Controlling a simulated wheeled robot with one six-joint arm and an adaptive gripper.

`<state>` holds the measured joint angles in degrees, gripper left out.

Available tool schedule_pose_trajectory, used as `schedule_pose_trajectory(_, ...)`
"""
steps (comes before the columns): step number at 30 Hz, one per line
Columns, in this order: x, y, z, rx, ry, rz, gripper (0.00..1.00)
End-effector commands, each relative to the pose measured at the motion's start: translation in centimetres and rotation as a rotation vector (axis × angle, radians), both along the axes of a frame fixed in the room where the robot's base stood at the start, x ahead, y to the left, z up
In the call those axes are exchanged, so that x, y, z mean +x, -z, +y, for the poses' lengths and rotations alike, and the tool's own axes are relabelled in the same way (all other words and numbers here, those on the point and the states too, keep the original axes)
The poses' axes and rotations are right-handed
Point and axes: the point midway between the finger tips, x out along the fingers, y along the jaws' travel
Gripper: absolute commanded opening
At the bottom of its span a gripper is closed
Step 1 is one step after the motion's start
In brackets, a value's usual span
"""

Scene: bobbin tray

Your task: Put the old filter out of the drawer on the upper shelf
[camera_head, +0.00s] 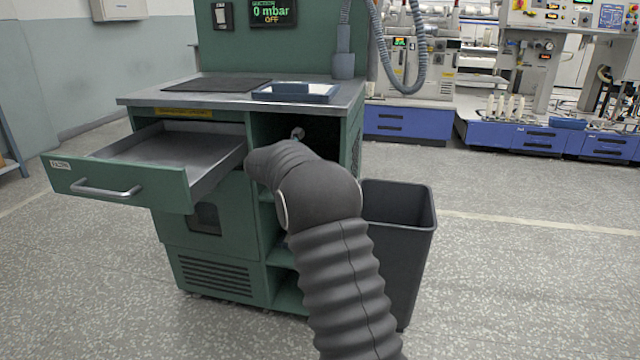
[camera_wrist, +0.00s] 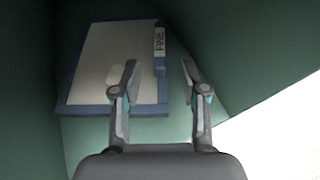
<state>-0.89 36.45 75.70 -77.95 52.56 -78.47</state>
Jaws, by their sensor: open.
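A flat filter with a blue frame, a pale grey face and a "FINE" label (camera_wrist: 95,60) lies on a green surface (camera_wrist: 85,135) in the wrist view. My gripper (camera_wrist: 160,64) is open at the filter's right edge. Its left finger overlaps the pale face and its right finger is beyond the labelled edge. Contact cannot be told. In the head view my arm reaches into the cabinet's upper compartment (camera_head: 268,128), which hides the gripper and this filter. The drawer (camera_head: 170,150) is pulled out, and its visible floor is bare.
Another blue-framed flat piece (camera_head: 295,90) lies on the worktop beside a dark mat (camera_head: 217,84). A grey bin (camera_head: 405,250) stands right of the cabinet. The open drawer juts out left of my arm. Floor in front is clear.

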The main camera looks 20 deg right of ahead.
Motion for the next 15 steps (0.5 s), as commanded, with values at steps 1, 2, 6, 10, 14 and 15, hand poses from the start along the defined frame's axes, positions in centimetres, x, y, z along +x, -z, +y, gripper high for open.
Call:
schedule_pose_trajectory(1,-0.1,0.0,0.1,0.0,0.0,0.0,0.43)
schedule_pose_trajectory(2,-0.1,0.0,0.1,0.0,0.0,0.0,0.43)
schedule_pose_trajectory(6,-0.5,-0.3,0.1,0.013,0.007,-0.009,0.43)
schedule_pose_trajectory(10,-2.8,-1.8,0.3,0.1,0.054,-0.066,0.43)
schedule_pose_trajectory(14,-7.3,-3.7,0.8,0.265,0.148,-0.17,0.43)
schedule_pose_trajectory(15,-9.0,-4.3,1.1,0.323,0.184,-0.207,0.43)
